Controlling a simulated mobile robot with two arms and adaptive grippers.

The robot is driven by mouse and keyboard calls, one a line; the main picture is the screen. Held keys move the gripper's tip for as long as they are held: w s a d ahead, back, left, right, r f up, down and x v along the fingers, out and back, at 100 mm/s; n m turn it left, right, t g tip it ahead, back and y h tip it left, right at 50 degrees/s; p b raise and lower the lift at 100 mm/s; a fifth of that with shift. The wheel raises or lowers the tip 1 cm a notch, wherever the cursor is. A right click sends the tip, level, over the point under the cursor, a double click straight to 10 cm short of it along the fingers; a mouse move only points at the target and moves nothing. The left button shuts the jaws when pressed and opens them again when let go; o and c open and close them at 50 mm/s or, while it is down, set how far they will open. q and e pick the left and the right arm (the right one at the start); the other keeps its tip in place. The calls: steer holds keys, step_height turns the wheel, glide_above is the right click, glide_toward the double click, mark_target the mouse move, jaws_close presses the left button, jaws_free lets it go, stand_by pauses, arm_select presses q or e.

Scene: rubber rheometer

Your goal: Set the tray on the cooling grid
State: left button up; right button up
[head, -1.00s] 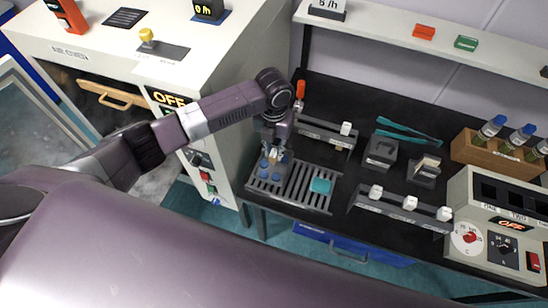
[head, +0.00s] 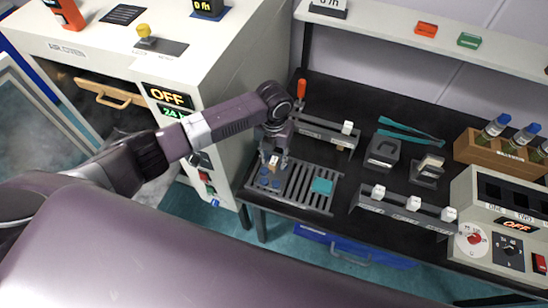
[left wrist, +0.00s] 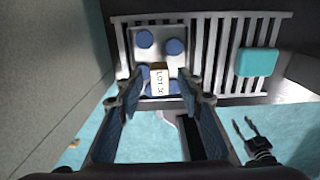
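The small grey tray (left wrist: 158,56) with blue round pieces and a paper lot tag (left wrist: 158,80) lies on the left end of the slatted cooling grid (left wrist: 217,50). In the head view the tray (head: 270,177) is on the left part of the grid (head: 303,188). My left gripper (head: 273,161) is just above the tray's far edge. In the left wrist view its fingers (left wrist: 164,82) stand apart, one on each side of the tag, with gaps showing. Part of the tray near the fingers is hidden.
A teal block (head: 321,185) lies on the grid, right of the tray. The air oven (head: 215,60) stands close on the left. A rack with white knobs (head: 405,206) and a controller (head: 500,230) are to the right; a red-handled tool (head: 301,88) stands behind.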

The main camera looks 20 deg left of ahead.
arm_select(q)
steer(key=shift+r, duration=0.1)
steer(key=shift+r, duration=0.35)
step_height(320, 180, up, 3)
steer(key=shift+f+p, duration=0.15)
steer(key=shift+p, duration=1.05)
step_height(320, 180, up, 9)
steer(key=shift+f, duration=0.15)
